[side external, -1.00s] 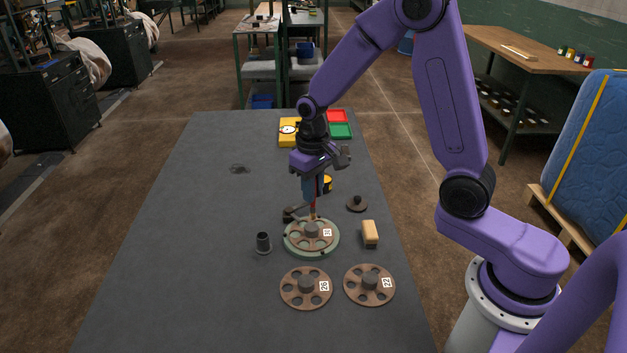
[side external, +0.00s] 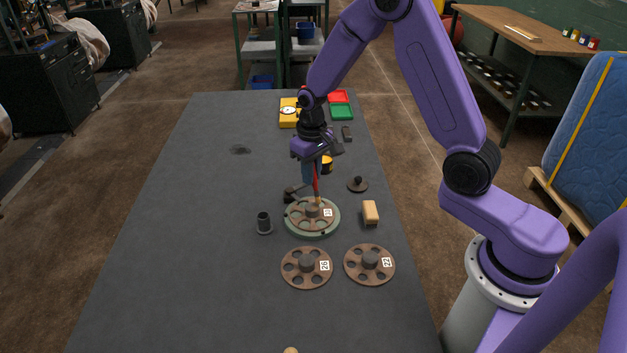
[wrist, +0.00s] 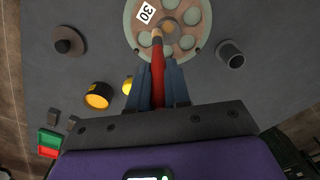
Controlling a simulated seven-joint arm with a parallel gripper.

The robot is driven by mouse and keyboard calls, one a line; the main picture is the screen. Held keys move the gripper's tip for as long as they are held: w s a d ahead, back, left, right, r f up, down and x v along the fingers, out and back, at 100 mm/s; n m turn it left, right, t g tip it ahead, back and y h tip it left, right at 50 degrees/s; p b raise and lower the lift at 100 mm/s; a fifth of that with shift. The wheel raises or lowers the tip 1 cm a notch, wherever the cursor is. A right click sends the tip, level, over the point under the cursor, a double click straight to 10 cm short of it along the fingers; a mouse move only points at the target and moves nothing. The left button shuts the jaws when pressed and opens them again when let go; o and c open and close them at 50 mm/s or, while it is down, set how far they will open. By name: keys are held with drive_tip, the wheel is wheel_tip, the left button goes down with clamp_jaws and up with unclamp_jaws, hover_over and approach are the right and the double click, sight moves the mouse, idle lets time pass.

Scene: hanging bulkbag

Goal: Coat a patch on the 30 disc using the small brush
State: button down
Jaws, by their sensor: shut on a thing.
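The 30 disc (side external: 297,212), brown with holes, a grey hub and a white "30" label, lies on a pale green round base (side external: 335,222). In the wrist view the disc (wrist: 187,42) is at the top centre. My gripper (side external: 309,182) points down over the disc's far side. Its blue fingers (wrist: 157,88) are shut on the small brush (wrist: 158,72), which has a red handle. The brush (side external: 316,188) is nearly upright, tip down, close to the hub. I cannot tell whether the bristles touch the disc. No coated patch is clear to me.
The 26 disc (side external: 292,268) and 22 disc (side external: 358,263) lie nearer the camera. A yellow-and-black pot (wrist: 98,95) is behind. The table's left side is mostly clear.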

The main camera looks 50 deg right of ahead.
drive_tip(key=shift+s+a+f, duration=0.15)
drive_tip(key=shift+s+a, duration=0.45)
drive_tip(key=shift+s, duration=0.1)
drive_tip(key=shift+s+a+f, duration=0.2)
drive_tip(key=shift+a+f, duration=0.15)
drive_tip(key=shift+f, duration=0.1)
drive_tip(key=shift+s+a+f, duration=0.2)
drive_tip(key=shift+a+f, duration=0.15)
drive_tip(key=shift+f, duration=0.1)
drive_tip(key=shift+w+d+r, duration=0.2)
drive_tip(key=shift+w+r, duration=0.15)
drive_tip(key=shift+r, duration=0.1)
drive_tip(key=shift+w+d+r, duration=0.15)
drive_tip(key=shift+w+r, duration=0.2)
drive_tip(key=shift+r, duration=0.1)
wheel_tip(320, 180, up, 8)
drive_tip(key=s+a, duration=0.2)
drive_tip(key=shift+s, duration=0.3)
drive_tip(key=shift+r, duration=0.1)
